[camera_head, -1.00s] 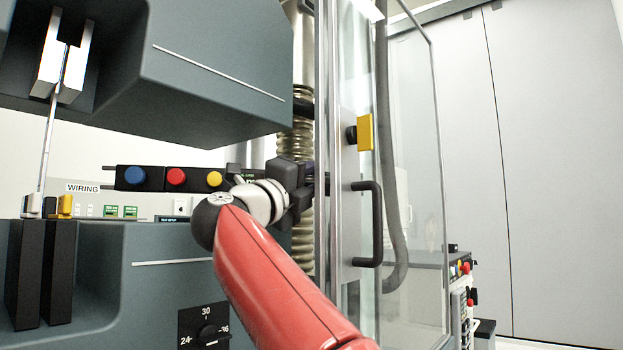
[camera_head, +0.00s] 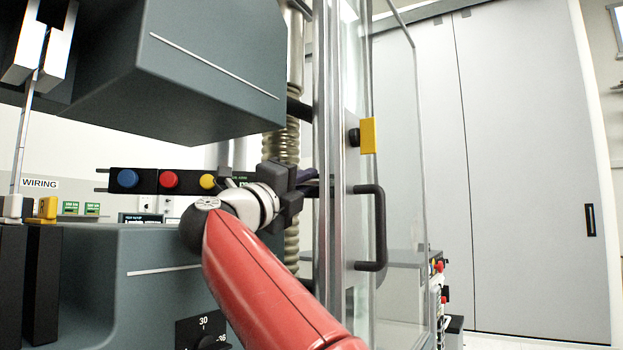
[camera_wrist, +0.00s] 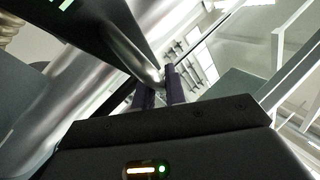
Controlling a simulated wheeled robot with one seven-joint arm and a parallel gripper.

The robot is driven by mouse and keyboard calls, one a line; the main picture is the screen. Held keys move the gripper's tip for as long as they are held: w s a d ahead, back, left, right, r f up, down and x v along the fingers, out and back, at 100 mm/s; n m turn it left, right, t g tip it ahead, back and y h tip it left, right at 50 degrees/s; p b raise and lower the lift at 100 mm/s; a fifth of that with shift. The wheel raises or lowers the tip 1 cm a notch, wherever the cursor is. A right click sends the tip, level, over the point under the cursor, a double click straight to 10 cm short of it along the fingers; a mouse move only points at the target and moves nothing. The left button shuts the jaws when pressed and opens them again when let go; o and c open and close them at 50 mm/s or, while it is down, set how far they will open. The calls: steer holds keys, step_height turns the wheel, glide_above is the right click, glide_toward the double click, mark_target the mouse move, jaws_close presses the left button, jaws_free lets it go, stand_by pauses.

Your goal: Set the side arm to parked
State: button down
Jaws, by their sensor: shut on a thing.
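A black bar with blue, red and yellow buttons (camera_head: 168,181), which I take for the side arm, runs level between the grey machine's upper and lower blocks. My gripper (camera_head: 308,175) is at its right end, partly hidden behind my own wrist. In the wrist view, a dark panel with green marks (camera_wrist: 62,4) enters from the top left and narrows towards my gripper (camera_wrist: 160,88). The dark fingers are shut there, seemingly on the side arm's end; the exact contact is hard to see.
A metal upright (camera_head: 325,150) and clear door with a black handle (camera_head: 378,228) and yellow latch (camera_head: 368,135) stand close right of my gripper. The upper block (camera_head: 205,80) hangs above the bar. A dial (camera_head: 203,335) is on the lower block.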

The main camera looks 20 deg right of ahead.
steer(key=c, duration=1.5)
jaws_free()
steer(key=shift+o, duration=0.2)
steer(key=shift+d, duration=0.1)
